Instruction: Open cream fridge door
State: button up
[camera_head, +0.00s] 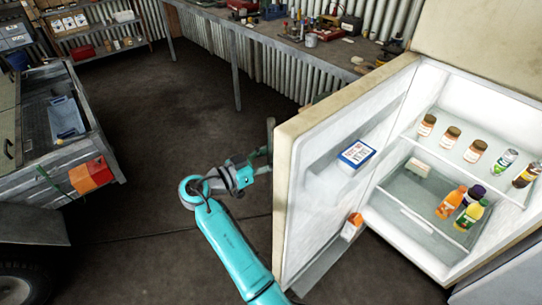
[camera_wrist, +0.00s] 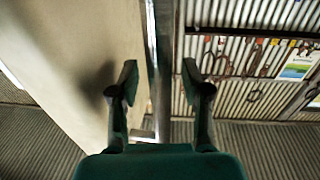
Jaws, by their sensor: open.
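The cream fridge door (camera_head: 288,190) stands wide open, with its white shelved inner side facing the camera. A grey vertical handle bar (camera_head: 270,137) shows just left of the door edge in the head view. My gripper (camera_head: 258,163) is on the outer side of the door, close to the handle. In the wrist view, my gripper (camera_wrist: 160,85) has its two fingers spread apart. A metallic vertical bar (camera_wrist: 160,60), which looks like the handle, runs between them with gaps on both sides. The door's cream outer face (camera_wrist: 70,70) fills the left of that view.
Bottles and jars stand inside the open fridge (camera_head: 480,90). A blue-and-white carton (camera_head: 357,153) sits in a door shelf. A cluttered workbench (camera_head: 325,50) runs along the back wall. A trailer (camera_head: 60,160) stands at left. The dark floor (camera_head: 160,110) between is clear.

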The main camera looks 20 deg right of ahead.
jog(key=shift+a, duration=0.1)
jog(key=v, duration=1.2)
jog(key=shift+f, duration=0.1)
